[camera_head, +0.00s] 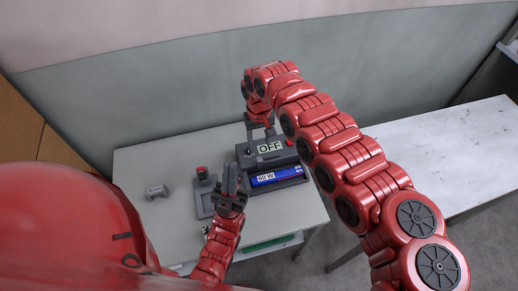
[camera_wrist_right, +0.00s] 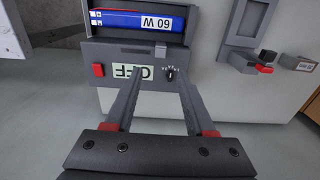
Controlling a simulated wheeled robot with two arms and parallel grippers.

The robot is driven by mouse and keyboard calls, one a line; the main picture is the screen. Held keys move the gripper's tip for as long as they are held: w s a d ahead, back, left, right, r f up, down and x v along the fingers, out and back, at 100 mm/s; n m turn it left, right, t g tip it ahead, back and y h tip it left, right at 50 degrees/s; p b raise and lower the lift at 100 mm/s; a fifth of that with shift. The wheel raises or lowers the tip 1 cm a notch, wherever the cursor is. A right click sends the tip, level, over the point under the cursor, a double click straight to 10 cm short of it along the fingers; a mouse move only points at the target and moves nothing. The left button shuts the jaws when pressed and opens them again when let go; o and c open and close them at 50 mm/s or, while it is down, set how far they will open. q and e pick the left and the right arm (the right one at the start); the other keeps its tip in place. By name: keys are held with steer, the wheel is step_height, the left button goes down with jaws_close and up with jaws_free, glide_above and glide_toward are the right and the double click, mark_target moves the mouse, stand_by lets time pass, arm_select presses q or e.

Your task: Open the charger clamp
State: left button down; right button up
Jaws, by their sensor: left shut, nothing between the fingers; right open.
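The charger (camera_head: 270,147) is a dark grey box on the table with an OFF display, a red switch and a small knob. A blue battery (camera_head: 275,179) marked 60 W lies in its front bay; it also shows in the right wrist view (camera_wrist_right: 138,20). A clamp part cannot be made out clearly; a grey bar (camera_wrist_right: 150,49) runs between battery and display. My right gripper (camera_wrist_right: 159,76) is open and empty, its fingertips over the panel by the display and knob. My left gripper (camera_head: 232,167) is shut and empty, just left of the charger's front.
A grey fixture (camera_head: 202,197) with a red part stands left of the charger, partly behind my left gripper. A small grey object (camera_head: 157,191) lies further left on the table (camera_head: 140,160). A white table (camera_head: 450,150) stands at the right. The back-left tabletop is clear.

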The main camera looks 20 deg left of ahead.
mark_target(259, 158)
step_height(259, 158, down, 8)
stand_by(0.4)
jaws_close()
